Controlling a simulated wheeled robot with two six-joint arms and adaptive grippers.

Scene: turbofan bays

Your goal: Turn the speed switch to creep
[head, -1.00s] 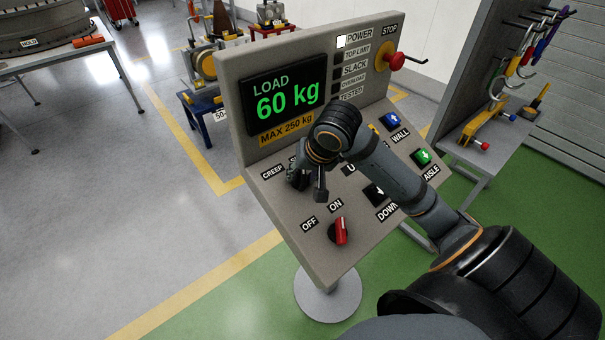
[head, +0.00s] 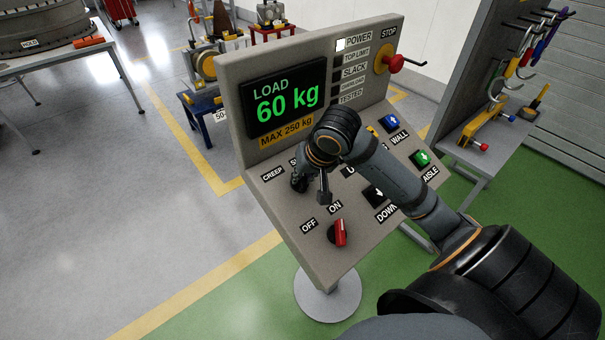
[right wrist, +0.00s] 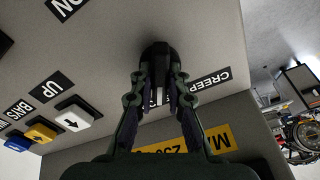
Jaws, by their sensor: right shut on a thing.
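The speed switch is a black knob on the sloped grey panel. In the right wrist view the knob (right wrist: 157,58) sits between my fingertips, and my right gripper (right wrist: 158,78) is shut on it. The CREEP label (right wrist: 205,87) is just to the right of the fingers there. In the head view the CREEP label (head: 272,174) is left of my right gripper (head: 311,187), whose wrist hides most of the knob and the label beside CREEP. I cannot tell clearly where the knob points. My left gripper is not in view.
A red OFF/ON switch (head: 339,233) is close below the gripper. Travel buttons, including blue (head: 391,123) and green (head: 422,158), lie to the right. A red stop button (head: 394,63) is at the top right. The load display (head: 285,100) reads 60 kg.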

